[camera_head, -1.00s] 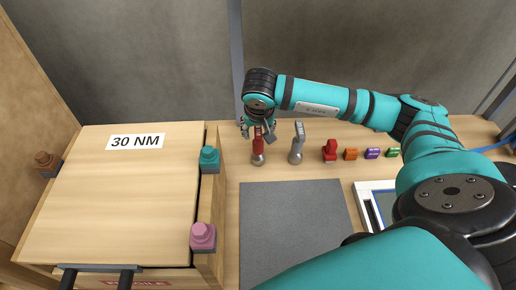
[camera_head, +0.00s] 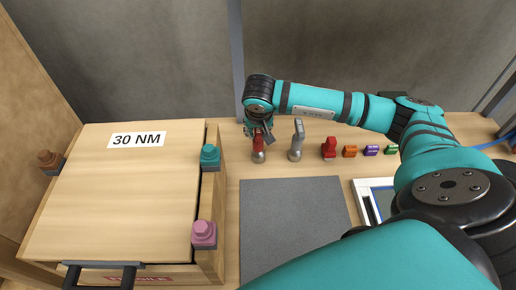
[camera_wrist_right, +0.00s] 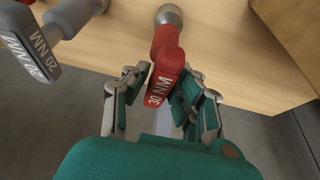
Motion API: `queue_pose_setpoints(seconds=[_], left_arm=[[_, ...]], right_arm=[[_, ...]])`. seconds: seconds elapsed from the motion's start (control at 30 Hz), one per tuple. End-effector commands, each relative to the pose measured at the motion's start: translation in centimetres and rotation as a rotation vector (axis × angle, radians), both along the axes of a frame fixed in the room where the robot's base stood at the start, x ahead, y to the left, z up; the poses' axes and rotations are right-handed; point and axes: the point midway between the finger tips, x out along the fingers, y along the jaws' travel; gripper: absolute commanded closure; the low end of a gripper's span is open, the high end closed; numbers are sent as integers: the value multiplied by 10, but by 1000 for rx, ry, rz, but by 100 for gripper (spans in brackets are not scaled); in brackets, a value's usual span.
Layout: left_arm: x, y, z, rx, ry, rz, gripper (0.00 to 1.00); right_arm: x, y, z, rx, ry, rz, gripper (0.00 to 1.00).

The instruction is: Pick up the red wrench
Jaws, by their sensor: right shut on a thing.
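The red wrench (camera_head: 258,147) stands upright on the table at the back, its silver round head down and its red handle up. In the right wrist view the red wrench (camera_wrist_right: 166,60) shows a "30 NM" label on its handle. My right gripper (camera_head: 260,131) has come from above, with its fingers on both sides of the handle top. In the right wrist view the gripper (camera_wrist_right: 160,84) is shut on the handle. Its fingers hide part of the handle in the head view. My left gripper is not in view.
A grey wrench (camera_head: 297,141) marked "20 NM" stands close to the right. A wooden box (camera_head: 110,190) labelled "30 NM" stands left. A grey mat (camera_head: 292,225) lies clear in front.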

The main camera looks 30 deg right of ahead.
Motion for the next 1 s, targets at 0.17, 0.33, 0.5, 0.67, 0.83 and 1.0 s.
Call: queue_pose_setpoints(seconds=[0.17,0.33,0.5,0.67,0.83,1.0], left_arm=[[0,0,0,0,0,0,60],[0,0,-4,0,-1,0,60],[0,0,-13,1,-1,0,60],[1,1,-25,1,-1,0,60],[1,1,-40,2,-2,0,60],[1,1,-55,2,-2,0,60]], right_arm=[[1,0,1,0,-2,-1,100],[1,0,5,0,-4,0,100],[2,0,21,0,-8,0,100],[-12,5,34,-1,-2,4,100],[-51,17,36,-1,-4,6,100],[-94,33,41,-1,-5,6,100]])
